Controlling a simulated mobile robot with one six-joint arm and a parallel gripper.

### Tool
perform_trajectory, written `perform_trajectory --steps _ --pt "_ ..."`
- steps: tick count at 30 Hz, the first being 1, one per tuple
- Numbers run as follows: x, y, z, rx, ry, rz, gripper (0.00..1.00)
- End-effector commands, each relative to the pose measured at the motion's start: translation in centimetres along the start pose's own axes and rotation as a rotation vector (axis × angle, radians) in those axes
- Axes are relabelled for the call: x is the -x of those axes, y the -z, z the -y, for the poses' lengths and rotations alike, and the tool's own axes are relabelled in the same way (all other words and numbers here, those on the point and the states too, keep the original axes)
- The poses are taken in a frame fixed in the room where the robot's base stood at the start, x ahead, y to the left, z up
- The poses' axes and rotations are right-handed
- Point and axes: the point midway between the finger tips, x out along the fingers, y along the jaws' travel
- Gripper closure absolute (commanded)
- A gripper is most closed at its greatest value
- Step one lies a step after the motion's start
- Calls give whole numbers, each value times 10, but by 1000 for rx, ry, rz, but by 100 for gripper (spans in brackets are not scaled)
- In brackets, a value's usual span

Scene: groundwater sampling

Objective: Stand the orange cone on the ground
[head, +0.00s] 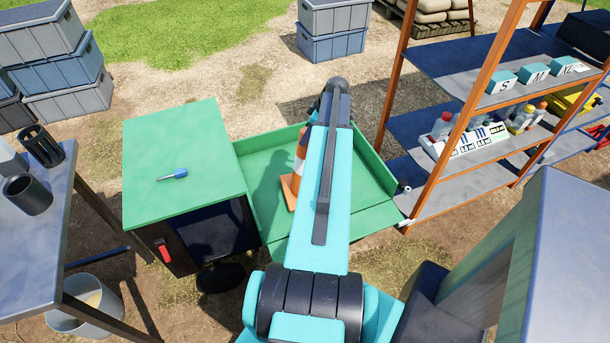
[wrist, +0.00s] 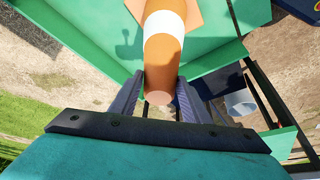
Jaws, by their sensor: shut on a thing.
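The orange cone (head: 297,165) with a white band is in the green cart bed, partly hidden behind my arm in the head view. Its square orange base shows at the bed floor. In the wrist view the cone (wrist: 163,55) runs from its base at the top edge down to its rounded tip between my fingers. My gripper (wrist: 160,97) is shut on the cone near its tip. In the head view my gripper is hidden behind my arm. I cannot tell whether the base touches the bed floor.
The green bed (head: 262,170) has low walls around the cone. A green-topped cabinet (head: 180,150) with a blue-handled tool (head: 172,174) adjoins it at left. Orange-framed shelves (head: 440,165) stand at right, a grey table (head: 40,240) at left. Bare ground (head: 250,85) lies behind the bed.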

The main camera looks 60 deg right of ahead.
Motion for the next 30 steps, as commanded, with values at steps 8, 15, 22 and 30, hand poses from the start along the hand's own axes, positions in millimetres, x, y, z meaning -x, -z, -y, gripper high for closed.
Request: perform_trajectory --steps 8,15,22,30 --pt "15 6 0 0 0 -1 81" --pt "26 11 0 0 -1 -1 81" --pt "37 16 0 1 -1 -1 81" --pt "49 21 0 0 0 -1 81"
